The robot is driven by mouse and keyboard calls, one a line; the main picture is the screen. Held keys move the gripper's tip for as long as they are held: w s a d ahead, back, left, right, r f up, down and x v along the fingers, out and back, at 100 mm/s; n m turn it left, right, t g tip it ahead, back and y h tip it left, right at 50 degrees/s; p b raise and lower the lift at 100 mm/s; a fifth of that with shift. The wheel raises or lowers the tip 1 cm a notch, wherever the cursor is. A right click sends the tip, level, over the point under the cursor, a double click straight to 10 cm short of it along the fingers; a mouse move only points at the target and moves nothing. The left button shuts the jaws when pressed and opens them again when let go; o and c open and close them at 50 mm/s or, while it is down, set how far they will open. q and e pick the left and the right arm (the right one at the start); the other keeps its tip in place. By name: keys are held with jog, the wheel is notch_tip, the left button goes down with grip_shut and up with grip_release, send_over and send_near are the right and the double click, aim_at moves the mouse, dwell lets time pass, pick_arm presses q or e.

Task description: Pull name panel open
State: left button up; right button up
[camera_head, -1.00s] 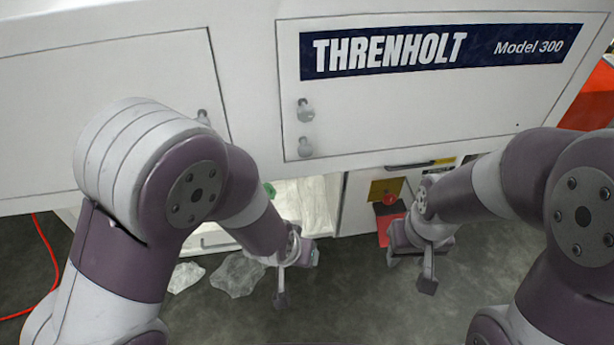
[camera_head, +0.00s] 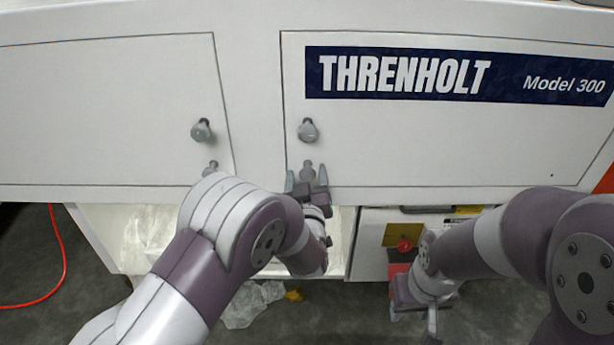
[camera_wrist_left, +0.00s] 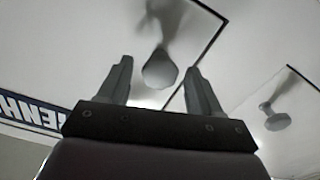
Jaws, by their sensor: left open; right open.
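The name panel (camera_head: 430,140) is white, carries a dark blue THRENHOLT Model 300 label (camera_head: 455,76) and lies flush with the machine front. Its grey knob (camera_head: 308,130) is at the panel's left edge, with a similar grey shape just below that may be a reflection. My left gripper (camera_head: 306,176) is open, pointing up just below the knob. In the left wrist view the knob (camera_wrist_left: 160,68) appears between the open fingers (camera_wrist_left: 158,75); I cannot tell whether they touch it. My right gripper (camera_head: 425,300) is open and empty, low at the right.
A second white panel (camera_head: 100,110) with its own knob (camera_head: 201,131) is on the left, across a narrow gap. Below are an open bay with clear film, a red button (camera_head: 404,245) on a yellow plate, and film scraps on the floor. A red cable (camera_head: 62,265) lies at left.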

pick_arm(q)
jog(key=shift+w, duration=0.8)
jog(key=shift+c, duration=0.4)
grip_shut()
jog(key=shift+s, duration=0.15)
